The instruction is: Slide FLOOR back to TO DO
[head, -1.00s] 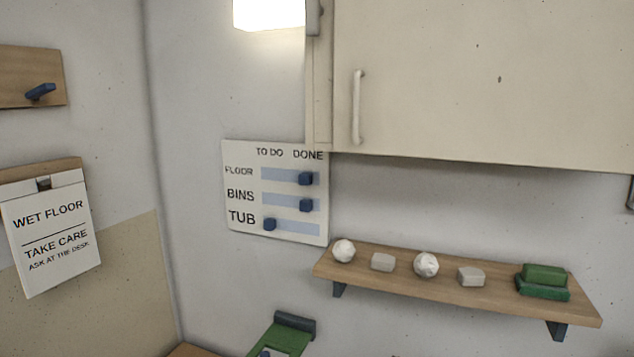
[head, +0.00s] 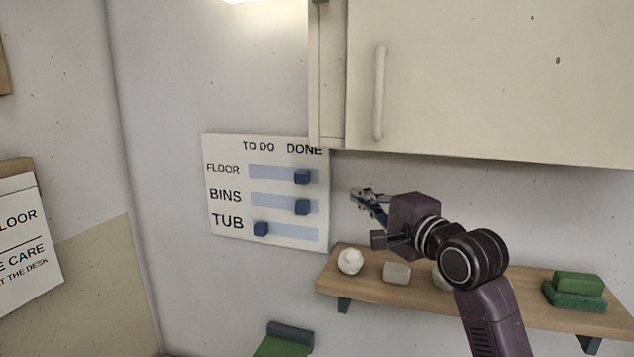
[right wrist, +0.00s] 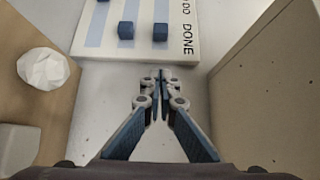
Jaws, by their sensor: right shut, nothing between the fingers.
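The chore board (head: 225,213) hangs on the wall, with rows FLOOR, BINS and TUB under TO DO and DONE. The blue FLOOR slider (head: 302,177) sits at the DONE end of its track. The BINS slider (head: 302,207) is also at DONE; the TUB slider (head: 260,229) is at TO DO. My right gripper (head: 356,194) is shut and empty, right of the board and apart from it. In the right wrist view its fingertips (right wrist: 161,73) point at the board's DONE edge, below the FLOOR slider (right wrist: 160,32). My left gripper is not in view.
A wall cabinet (head: 480,90) overhangs the board's upper right corner. A wooden shelf (head: 327,284) below my right gripper holds a white faceted ball (head: 350,261), a grey block (head: 397,273) and green blocks (head: 577,288).

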